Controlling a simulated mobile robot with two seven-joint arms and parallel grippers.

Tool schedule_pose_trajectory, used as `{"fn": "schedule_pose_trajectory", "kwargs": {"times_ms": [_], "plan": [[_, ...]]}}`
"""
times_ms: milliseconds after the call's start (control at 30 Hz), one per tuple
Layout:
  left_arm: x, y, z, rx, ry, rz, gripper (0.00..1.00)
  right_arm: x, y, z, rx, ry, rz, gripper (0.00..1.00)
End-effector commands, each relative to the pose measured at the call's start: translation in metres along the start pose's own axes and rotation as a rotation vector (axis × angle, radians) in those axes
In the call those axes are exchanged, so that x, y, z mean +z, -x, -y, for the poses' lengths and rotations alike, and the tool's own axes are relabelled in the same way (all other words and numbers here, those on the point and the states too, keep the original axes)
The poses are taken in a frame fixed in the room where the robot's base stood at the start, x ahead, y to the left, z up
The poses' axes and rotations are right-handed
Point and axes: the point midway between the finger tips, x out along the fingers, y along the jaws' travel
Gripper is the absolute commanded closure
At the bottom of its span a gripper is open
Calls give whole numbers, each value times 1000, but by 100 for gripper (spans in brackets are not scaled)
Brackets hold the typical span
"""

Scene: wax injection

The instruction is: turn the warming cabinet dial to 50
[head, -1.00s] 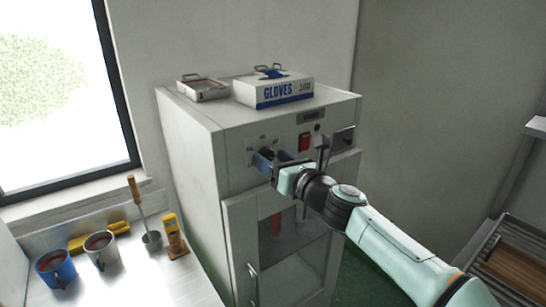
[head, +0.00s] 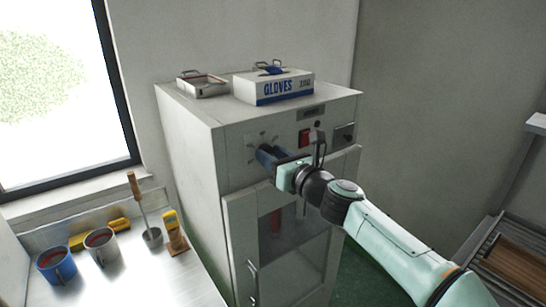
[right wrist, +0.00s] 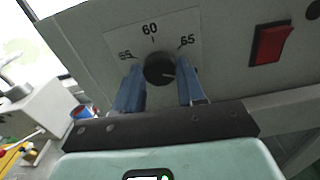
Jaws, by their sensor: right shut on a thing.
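The warming cabinet (head: 185,140) is a tall pale box with a glass door. Its dial (right wrist: 160,68) is a dark round knob on a pale scale plate at the upper left of the front. In the right wrist view the scale reads 55, 60 and 65; a small light mark shows at the knob's right side. My right gripper (right wrist: 160,82) is shut on the dial, with one blue finger on each side. In the head view the gripper (head: 266,154) hides most of the knob. My left gripper is not in view.
A red switch (right wrist: 271,44) sits right of the dial. A glove box (head: 285,92) and a metal tray (head: 203,88) stand on the cabinet. Two mugs, blue (head: 55,265) and grey (head: 101,246), and tools stand on the bench at left.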

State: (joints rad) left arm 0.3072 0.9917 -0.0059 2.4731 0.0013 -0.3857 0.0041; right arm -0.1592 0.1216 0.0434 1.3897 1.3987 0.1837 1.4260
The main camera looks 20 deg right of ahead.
Motion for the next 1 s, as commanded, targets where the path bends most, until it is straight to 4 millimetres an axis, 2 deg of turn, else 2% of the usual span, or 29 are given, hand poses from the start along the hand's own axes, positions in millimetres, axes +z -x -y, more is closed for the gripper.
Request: {"fn": "schedule_pose_trajectory", "kwargs": {"times_ms": [1000], "plan": [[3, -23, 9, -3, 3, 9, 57, -1, 0, 0, -1, 919, 1, 91]]}}
